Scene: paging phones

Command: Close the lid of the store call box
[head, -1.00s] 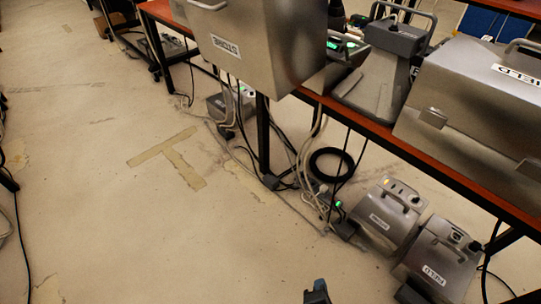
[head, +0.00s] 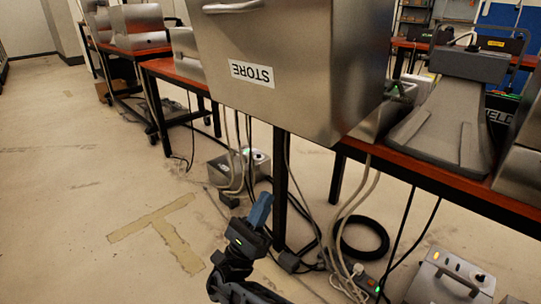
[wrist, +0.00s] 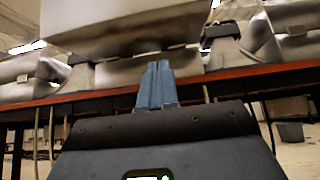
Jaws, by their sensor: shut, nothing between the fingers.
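The store call box is a brushed-metal box whose large panel (head: 310,95) carries a STORE label (head: 251,73) that reads upside down. A bar handle (head: 232,6) shows at the panel's top edge; the upper part of the box is cut off, so I cannot tell the hinge or the lid's full angle. My gripper (head: 261,206) is shut and empty, with blue fingers pointing up, lower than the box and apart from it in the picture. In the wrist view the closed fingers (wrist: 157,84) point toward a metal case (wrist: 125,25) above.
An orange-red table edge (head: 435,180) runs under the boxes, with dark legs (head: 280,190) below. Cables, a black coil (head: 361,238) and metal units (head: 450,277) lie on the floor under it. A sloped grey phone unit (head: 450,115) stands to the right. Open floor (head: 80,215) lies left.

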